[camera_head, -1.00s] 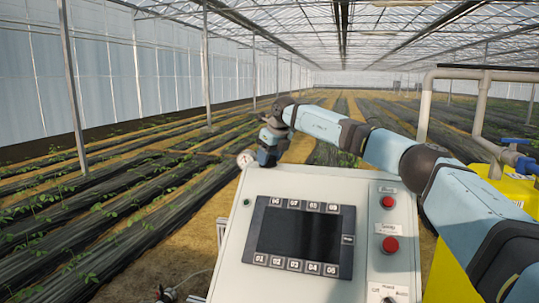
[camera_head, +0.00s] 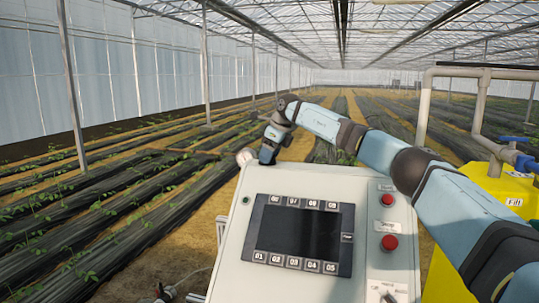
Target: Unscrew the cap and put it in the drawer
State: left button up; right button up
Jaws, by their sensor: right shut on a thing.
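My right gripper (camera_head: 268,155) points down at the far left top corner of the grey control cabinet (camera_head: 222,262). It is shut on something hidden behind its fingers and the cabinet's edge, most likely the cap. I cannot make out the cap itself. A small pale round thing (camera_head: 245,157) shows just left of the gripper; I cannot tell whether they touch. No drawer can be made out. My left gripper is not in view.
The cabinet carries a dark screen (camera_head: 299,232) with keys and two red buttons (camera_head: 389,242). A yellow tank (camera_head: 508,187) labelled "Fill" and grey pipes (camera_head: 480,115) stand at the right. Planted rows lie beyond; a small fitting (camera_head: 165,293) shows at the bottom left.

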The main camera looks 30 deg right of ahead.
jog(key=shift+w+d+n+g+y, duration=0.1)
jog(key=shift+n+g+y, duration=0.3)
jog(key=shift+n, duration=1.1)
jog(key=shift+n, duration=0.7)
jog(key=shift+n+g+y, duration=0.3)
jog(key=shift+n+g, duration=0.2)
jog(key=shift+n, duration=0.3)
jog(key=shift+w, duration=0.1)
jog(key=shift+n+g, duration=0.5)
jog(key=shift+n, duration=1)
jog(key=o, duration=1.3)
jog(key=shift+y, duration=0.3)
